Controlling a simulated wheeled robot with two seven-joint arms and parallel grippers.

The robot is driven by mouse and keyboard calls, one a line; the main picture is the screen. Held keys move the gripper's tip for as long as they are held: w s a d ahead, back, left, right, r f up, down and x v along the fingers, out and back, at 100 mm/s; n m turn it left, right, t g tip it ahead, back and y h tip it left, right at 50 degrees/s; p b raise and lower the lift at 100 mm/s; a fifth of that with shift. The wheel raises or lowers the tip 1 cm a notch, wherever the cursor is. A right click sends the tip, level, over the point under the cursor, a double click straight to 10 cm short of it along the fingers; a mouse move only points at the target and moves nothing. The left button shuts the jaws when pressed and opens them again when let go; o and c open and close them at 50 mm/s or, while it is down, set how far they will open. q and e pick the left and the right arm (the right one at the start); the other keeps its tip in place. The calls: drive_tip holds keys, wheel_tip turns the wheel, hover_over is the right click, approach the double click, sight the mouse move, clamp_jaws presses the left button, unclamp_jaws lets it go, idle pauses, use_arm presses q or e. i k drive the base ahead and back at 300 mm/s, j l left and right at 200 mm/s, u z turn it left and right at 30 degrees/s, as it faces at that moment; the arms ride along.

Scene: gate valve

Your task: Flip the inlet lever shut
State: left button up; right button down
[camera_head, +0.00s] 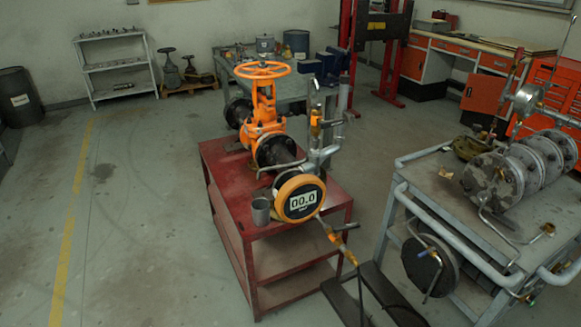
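An orange gate valve (262,112) with an orange handwheel (263,70) stands upright on a red metal cart (240,205). A round orange gauge reading 00.0 (301,198) faces me at the near end of its pipe. A small fitting with a lever-like handle (346,227) sticks out at the cart's lower right, above an orange-yellow hose fitting (345,250). Another small orange-bodied fitting with a handle (318,124) sits on the upright pipes behind the gauge. I cannot tell which one is the inlet lever. Neither of my grippers is in view.
A grey cup (261,211) stands beside the gauge. A grey cart (400,215) with flanged pipes (510,172) stands at the right. A dark hose (361,290) hangs near dark floor bars (395,300). Open floor (140,220) lies at the left.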

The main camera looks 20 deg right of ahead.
sight(336, 228)
drive_tip(key=i+z, duration=0.35)
drive_tip(key=i+j+z, duration=0.2)
drive_tip(key=z, duration=0.15)
drive_tip(key=i+j+z, duration=0.2)
drive_tip(key=z, duration=0.15)
drive_tip(key=i, duration=0.1)
